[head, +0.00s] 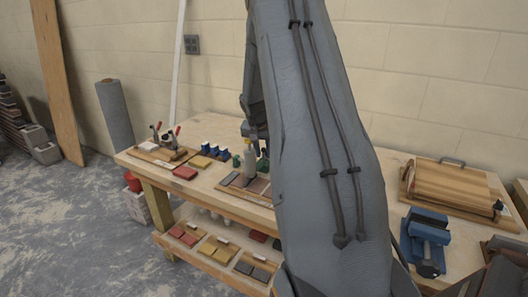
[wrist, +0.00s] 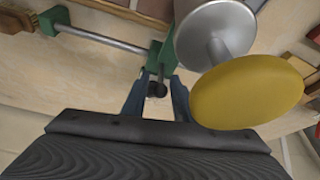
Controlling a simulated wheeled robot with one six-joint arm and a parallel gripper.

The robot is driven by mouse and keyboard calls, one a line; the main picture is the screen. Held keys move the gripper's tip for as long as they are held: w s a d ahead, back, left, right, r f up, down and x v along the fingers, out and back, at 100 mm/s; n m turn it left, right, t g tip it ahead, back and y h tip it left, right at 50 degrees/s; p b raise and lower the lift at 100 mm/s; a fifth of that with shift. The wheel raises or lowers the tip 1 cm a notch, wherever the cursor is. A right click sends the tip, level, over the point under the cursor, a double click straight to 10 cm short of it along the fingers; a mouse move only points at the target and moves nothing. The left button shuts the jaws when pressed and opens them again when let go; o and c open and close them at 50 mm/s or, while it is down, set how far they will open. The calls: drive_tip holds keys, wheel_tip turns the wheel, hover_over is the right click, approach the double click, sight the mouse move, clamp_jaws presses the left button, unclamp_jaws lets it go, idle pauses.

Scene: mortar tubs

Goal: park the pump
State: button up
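In the head view my arm hides part of the bench here.
The workbench (head: 215,127) carries a red block (head: 185,172), several blue pieces (head: 206,148) and a board with coloured tiles (head: 236,181). A blue vise (head: 427,240) and a wooden press (head: 450,185) stand at right. The clamp's metal rod (wrist: 105,40) runs left close to the fingers.

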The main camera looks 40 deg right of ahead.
drive_tip(key=shift+f, duration=0.2)
clamp_jaws()
drive_tip(key=w+a+b, duration=0.3)
drive_tip(key=w+b, duration=0.2)
drive_tip(key=w, duration=0.4)
drive_tip(key=shift+a+r, duration=0.15)
drive_tip(key=shift+a, duration=0.1)
unclamp_jaws()
drive_tip(key=shift+w+a, duration=0.1)
drive_tip(key=shift+w, duration=0.05)
